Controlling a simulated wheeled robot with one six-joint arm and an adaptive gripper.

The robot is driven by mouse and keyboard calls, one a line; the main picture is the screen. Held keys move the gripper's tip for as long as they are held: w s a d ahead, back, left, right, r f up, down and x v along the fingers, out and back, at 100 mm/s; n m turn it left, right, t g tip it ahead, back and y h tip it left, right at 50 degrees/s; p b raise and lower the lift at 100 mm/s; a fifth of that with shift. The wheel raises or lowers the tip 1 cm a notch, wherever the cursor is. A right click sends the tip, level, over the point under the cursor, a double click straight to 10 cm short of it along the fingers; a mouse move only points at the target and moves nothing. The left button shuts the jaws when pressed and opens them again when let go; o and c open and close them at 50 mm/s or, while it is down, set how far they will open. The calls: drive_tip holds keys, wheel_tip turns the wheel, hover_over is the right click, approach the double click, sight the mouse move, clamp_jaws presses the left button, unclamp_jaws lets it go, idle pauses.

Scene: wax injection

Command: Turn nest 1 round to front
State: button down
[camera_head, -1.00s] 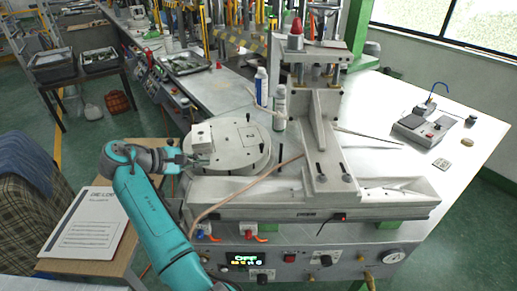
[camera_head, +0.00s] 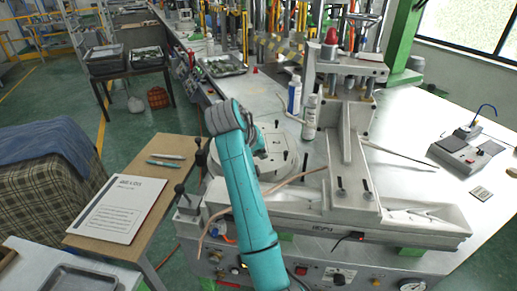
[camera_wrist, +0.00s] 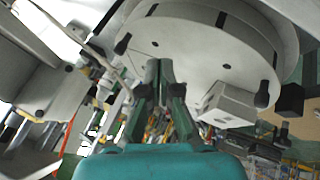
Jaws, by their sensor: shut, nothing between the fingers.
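The round white turntable (camera_head: 289,165), with dark pegs standing on it, sits on the machine left of the clamp. My arm hides its left part in the head view. In the wrist view the disc (camera_wrist: 190,58) shows close up, with dark pegs and a pale block (camera_wrist: 228,105) at its edge. The block is hidden in the head view. Which nest is nest 1 cannot be told. My gripper (camera_wrist: 160,66) is shut and empty, its fingertips over the disc in the wrist view; contact cannot be judged. My gripper is hidden behind my arm in the head view.
Right of the turntable stands the white clamp column (camera_head: 345,150) over a long trough (camera_head: 425,225). White bottles (camera_head: 310,118) stand behind the disc. A copper-coloured hose (camera_head: 300,178) crosses in front of it. A side table with a printed sheet (camera_head: 118,207) is at left.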

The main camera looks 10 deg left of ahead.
sight(282, 158)
drive_tip(key=x, duration=0.4)
drive_tip(key=shift+w+d+f, duration=0.15)
drive_tip(key=shift+w+d, duration=0.1)
drive_tip(key=shift+d, duration=0.1)
drive_tip(key=shift+w+d, duration=0.2)
drive_tip(key=shift+d, duration=0.25)
drive_tip(key=shift+w+d, duration=0.2)
drive_tip(key=shift+d, duration=0.3)
drive_tip(key=shift+w+d, duration=0.25)
drive_tip(key=shift+d, duration=0.25)
drive_tip(key=shift+w+d, duration=0.15)
